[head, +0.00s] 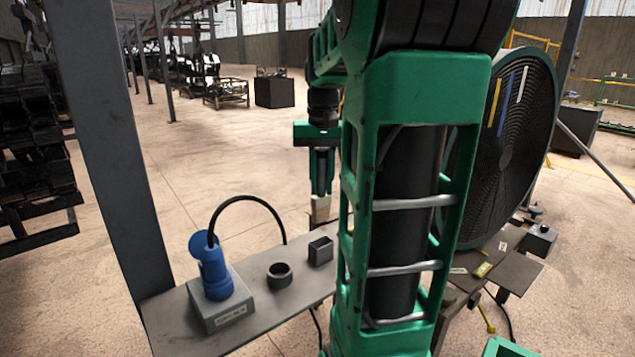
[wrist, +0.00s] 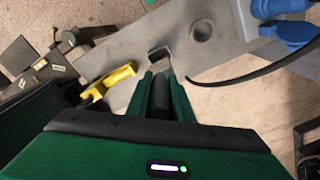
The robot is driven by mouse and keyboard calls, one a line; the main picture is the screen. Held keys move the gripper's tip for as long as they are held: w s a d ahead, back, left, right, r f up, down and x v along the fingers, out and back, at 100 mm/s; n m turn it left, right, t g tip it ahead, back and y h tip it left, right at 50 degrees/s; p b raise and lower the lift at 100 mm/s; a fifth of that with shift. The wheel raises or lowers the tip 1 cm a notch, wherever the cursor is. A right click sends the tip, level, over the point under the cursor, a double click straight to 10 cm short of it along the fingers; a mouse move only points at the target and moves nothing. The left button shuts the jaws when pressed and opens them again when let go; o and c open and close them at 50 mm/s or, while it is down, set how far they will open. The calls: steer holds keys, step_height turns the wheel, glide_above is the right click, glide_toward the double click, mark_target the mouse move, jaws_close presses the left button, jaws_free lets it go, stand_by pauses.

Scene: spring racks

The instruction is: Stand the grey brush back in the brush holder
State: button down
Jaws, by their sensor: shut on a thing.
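My gripper (head: 321,188) points down over the grey bench and is shut on the brush (head: 320,209). A pale, bristle-like end shows below the fingers in the head view; the handle is mostly hidden between them. In the wrist view the fingers of my gripper (wrist: 161,78) have a dark shape between them. A small square open-topped box (head: 320,251), which looks like the brush holder, stands on the bench below the brush. In the wrist view this box (wrist: 158,52) is just beyond the fingertips. The brush is above the box and apart from it.
A round dark cup (head: 279,275) stands left of the box. Further left, a blue plug device (head: 214,272) on a grey base has a black cable (head: 246,198) arching near the box. A yellow object (wrist: 120,76) lies left of the fingers. A post (head: 105,150) rises at left.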

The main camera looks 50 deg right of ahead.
mark_target(322, 197)
steer(key=shift+f, duration=2.65)
steer(key=shift+s, duration=0.1)
steer(key=shift+f, duration=3.35)
steer(key=c, duration=1.5)
jaws_free()
step_height(322, 197, up, 11)
steer(key=shift+a+f, duration=0.1)
steer(key=shift+a, duration=0.05)
